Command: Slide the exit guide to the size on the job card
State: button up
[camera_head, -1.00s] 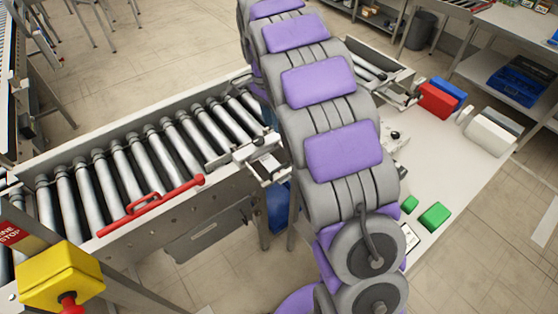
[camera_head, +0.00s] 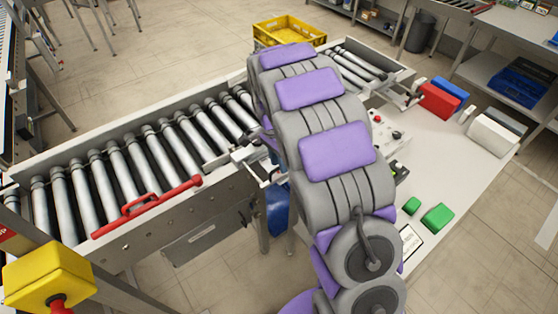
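The roller conveyor (camera_head: 133,163) runs from the lower left to the upper right. A red bar with a handle (camera_head: 147,206) lies along its near side rail; I cannot tell whether it is the exit guide. A white card with dark print (camera_head: 410,241) lies on the white table, partly beside my arm; its text is too small to read. My arm crosses the middle of the view and covers part of the conveyor. My gripper is not in view; the far end of the arm hides it or it lies beyond the rollers.
A yellow crate (camera_head: 289,33) stands beyond the conveyor. The white table (camera_head: 440,170) holds red (camera_head: 438,101), blue (camera_head: 450,89) and green blocks (camera_head: 438,216), and a control box with a red button (camera_head: 377,119). A yellow stop box (camera_head: 48,277) is at lower left.

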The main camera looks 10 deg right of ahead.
jog(key=shift+c, duration=0.3)
grip_shut()
dwell(0.4)
